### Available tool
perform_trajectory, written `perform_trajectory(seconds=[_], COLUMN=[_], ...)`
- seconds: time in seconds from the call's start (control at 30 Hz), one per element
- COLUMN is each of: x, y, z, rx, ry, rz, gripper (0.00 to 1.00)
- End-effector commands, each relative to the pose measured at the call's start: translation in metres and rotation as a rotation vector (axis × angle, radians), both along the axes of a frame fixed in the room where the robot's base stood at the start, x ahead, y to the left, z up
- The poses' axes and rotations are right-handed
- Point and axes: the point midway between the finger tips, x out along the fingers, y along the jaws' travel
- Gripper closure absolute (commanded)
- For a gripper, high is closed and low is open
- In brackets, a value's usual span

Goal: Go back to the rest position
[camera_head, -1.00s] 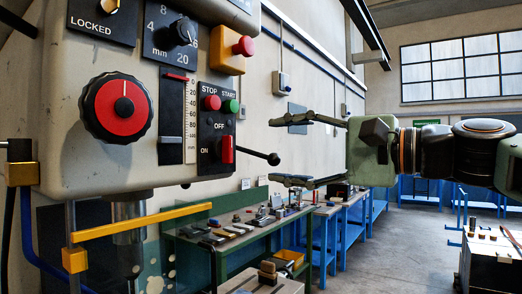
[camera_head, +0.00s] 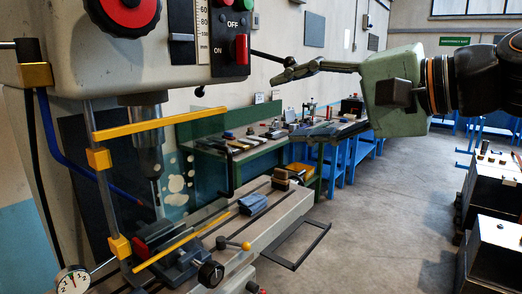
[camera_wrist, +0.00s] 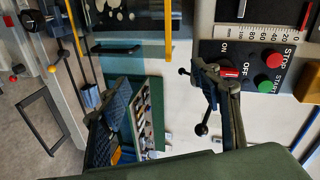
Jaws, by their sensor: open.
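My gripper (camera_head: 283,102) is in the upper middle of the head view, to the right of the drill press head (camera_head: 90,70). Its green body is at the right and its two dark fingers point left, spread apart with nothing between them. The fingers also show in the wrist view (camera_wrist: 150,95). The upper finger is close to the black lever beside the red ON/OFF switch (camera_head: 241,48); I cannot tell whether they touch. The switch also shows in the wrist view (camera_wrist: 230,72), just beyond one finger.
Below are the machine table (camera_head: 275,225), a red-jawed vise (camera_head: 155,235), a blue block (camera_head: 253,204) and a yellow guard bar (camera_head: 160,122). A green workbench (camera_head: 245,160) with several small parts stands behind. Dark cabinets (camera_head: 495,250) stand at right. The floor between is clear.

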Motion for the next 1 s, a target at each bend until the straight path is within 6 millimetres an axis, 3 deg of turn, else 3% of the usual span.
perform_trajectory(seconds=[0.03, 0.2, 0.4, 0.7, 0.73, 0.8, 1.0], x=[-0.008, -0.033, -0.063, -0.109, -0.115, -0.112, -0.112], y=[0.002, 0.003, -0.019, -0.071, -0.077, -0.074, -0.073], z=[-0.027, -0.116, -0.216, -0.318, -0.326, -0.299, -0.258], rx=[-0.096, -0.426, -0.800, -1.204, -1.240, -1.234, -1.229], ry=[-0.001, 0.003, 0.056, 0.185, 0.202, 0.190, 0.189], rz=[-0.011, -0.013, 0.014, 0.092, 0.104, 0.104, 0.104], gripper=[0.42, 0.42, 0.42, 0.42, 0.42, 0.42, 0.42])
